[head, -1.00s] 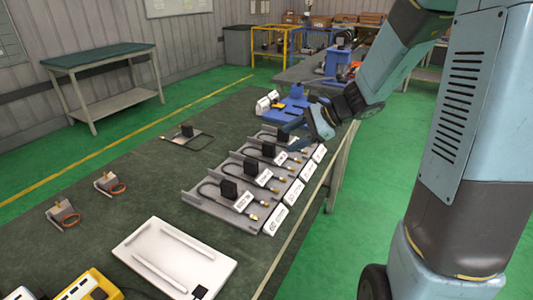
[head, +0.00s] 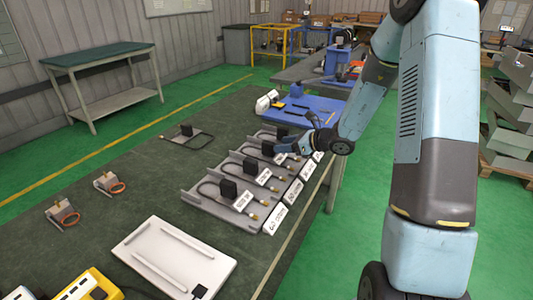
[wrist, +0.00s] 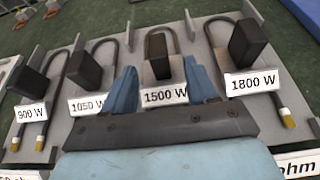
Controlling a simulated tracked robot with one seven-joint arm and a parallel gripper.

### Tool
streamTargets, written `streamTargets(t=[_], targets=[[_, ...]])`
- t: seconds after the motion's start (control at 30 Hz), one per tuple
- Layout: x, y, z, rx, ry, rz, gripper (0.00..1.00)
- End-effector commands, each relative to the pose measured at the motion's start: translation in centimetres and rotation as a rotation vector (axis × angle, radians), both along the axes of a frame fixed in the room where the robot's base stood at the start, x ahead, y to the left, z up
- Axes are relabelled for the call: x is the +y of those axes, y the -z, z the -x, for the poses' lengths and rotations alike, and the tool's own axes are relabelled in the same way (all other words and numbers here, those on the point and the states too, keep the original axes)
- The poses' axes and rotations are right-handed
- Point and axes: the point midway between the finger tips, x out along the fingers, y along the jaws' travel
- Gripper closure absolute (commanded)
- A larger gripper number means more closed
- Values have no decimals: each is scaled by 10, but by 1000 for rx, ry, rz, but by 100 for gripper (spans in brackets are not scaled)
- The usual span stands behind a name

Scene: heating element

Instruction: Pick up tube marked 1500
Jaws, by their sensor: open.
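The tube marked 1500 W (wrist: 158,58) is a dark bent tube with a black block and a white label, lying on the grey rack (wrist: 213,60) between the 1050 W and 1800 W tubes. In the head view its black block (head: 267,148) is third from the near end, just left of my gripper (head: 283,148). In the wrist view my gripper (wrist: 161,72) is open, with one blue fingertip on each side of the 1500 W block in the picture. The fingers and palm hide the lower part of this tube. I cannot tell whether they touch the block.
The 1050 W tube (wrist: 87,68) and 1800 W tube (wrist: 249,43) stand close on either side; the 900 W tube (wrist: 30,85) is farther left. A blue fixture (head: 318,107) lies beyond the rack. A white tray (head: 210,248) is nearer on the dark table.

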Motion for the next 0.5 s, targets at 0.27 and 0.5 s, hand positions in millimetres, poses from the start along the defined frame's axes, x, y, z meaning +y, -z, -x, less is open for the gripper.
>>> streamTargets(t=[0.27,0.5], targets=[[29,14,-19,0,-2,0,43],[37,18,-24,0,-3,0,43]])
